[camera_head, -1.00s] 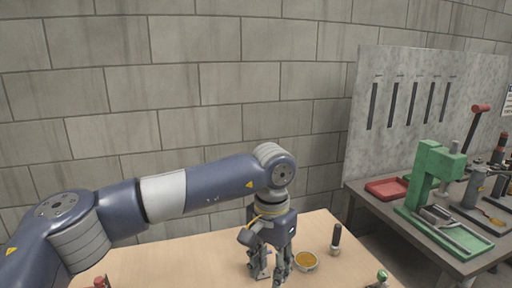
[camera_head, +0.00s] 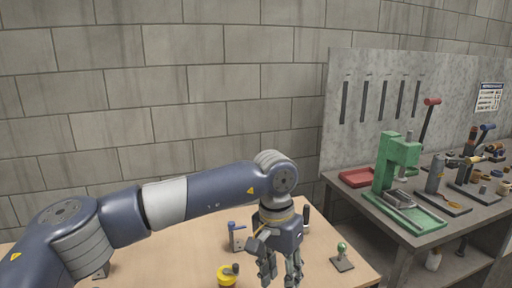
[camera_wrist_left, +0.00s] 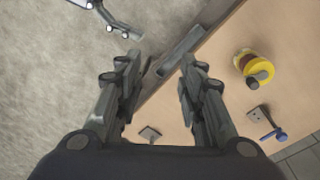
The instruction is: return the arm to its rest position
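My left arm (camera_head: 165,202) reaches across the head view from the left, and its left gripper (camera_head: 281,278) hangs down over the wooden table's right part. In the left wrist view the left gripper's (camera_wrist_left: 160,65) two fingers stand apart with nothing between them. The table edge and the grey floor show beyond the fingertips.
The wooden table (camera_head: 190,258) holds a yellow round part (camera_head: 227,275), a blue-handled piece (camera_head: 237,237), a dark-handled tool (camera_head: 306,216) and a green-knobbed piece (camera_head: 342,256). A grey workbench (camera_head: 400,228) with a green press (camera_head: 392,165) stands at right. A block wall is behind.

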